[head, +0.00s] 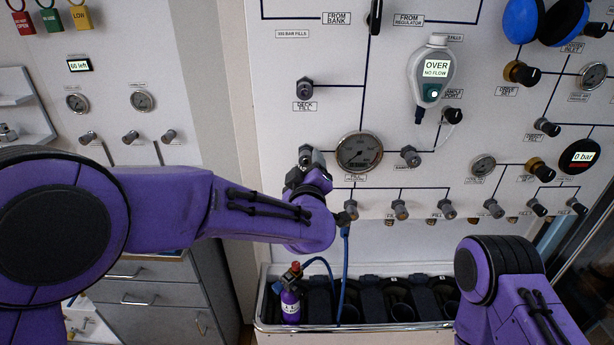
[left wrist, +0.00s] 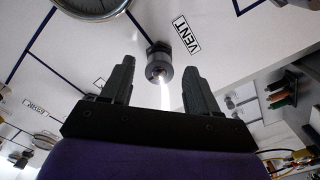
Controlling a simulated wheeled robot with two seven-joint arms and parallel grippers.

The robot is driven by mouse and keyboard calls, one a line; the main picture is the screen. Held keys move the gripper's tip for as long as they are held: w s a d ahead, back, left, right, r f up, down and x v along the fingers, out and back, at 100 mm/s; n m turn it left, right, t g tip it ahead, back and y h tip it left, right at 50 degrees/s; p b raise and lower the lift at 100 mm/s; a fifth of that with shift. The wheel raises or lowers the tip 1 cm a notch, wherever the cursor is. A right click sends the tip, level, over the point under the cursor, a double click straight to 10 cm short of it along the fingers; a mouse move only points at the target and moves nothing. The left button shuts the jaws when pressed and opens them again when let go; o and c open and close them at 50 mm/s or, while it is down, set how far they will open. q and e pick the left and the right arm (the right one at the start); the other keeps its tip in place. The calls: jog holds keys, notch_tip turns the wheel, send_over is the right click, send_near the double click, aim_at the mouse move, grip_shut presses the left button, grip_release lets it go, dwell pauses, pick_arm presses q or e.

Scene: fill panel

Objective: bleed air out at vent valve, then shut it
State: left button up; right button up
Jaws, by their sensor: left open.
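The vent valve (left wrist: 159,64) is a grey round knob on the white panel, beside a label that reads VENT (left wrist: 186,35). My left gripper (left wrist: 155,76) is open, with its two dark fingers pointing at the panel on either side of the knob in the left wrist view. I cannot tell whether the fingers touch it. A bright white streak shows just below the knob. In the head view my left gripper (head: 304,172) is at the panel left of the large gauge (head: 359,153), partly hidden by my purple wrist. My right gripper is out of view.
A purple cylinder (head: 290,306) with a blue hose stands in the trough (head: 390,327) below. Several knobs line the panel's lower row near my wrist. A grey meter (head: 431,70) reads OVER, NO FLOW. A round display (head: 579,156) reads 0 bar.

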pick_arm(q)
jog(key=s+b, duration=0.3)
jog(key=s, duration=0.6)
jog(key=shift+s, duration=0.25)
jog(key=s+a+f+m+g+b, duration=0.15)
jog(key=a+f, duration=0.35)
jog(key=f, duration=0.5)
jog(key=s+a+f+g, duration=0.2)
jog(key=a+f, duration=0.4)
jog(key=f, duration=0.3)
jog(key=s+a+f+g+b, duration=0.15)
jog(key=a+f, duration=0.35)
jog(key=f, duration=0.5)
jog(key=s+a+f+g+y+b, duration=0.1)
jog(key=s+a+f+g, duration=0.4)
jog(key=s+f, duration=0.7)
jog(key=s+a+f+g+y+b, duration=0.1)
jog(key=s+a+f+g, duration=0.3)
jog(key=s+a+f, duration=0.5)
jog(key=s+f+y, duration=0.1)
jog(key=s+f, duration=0.1)
jog(key=s, duration=0.6)
jog(key=shift+f+g+b, duration=0.35)
jog(key=shift+g+b, duration=0.05)
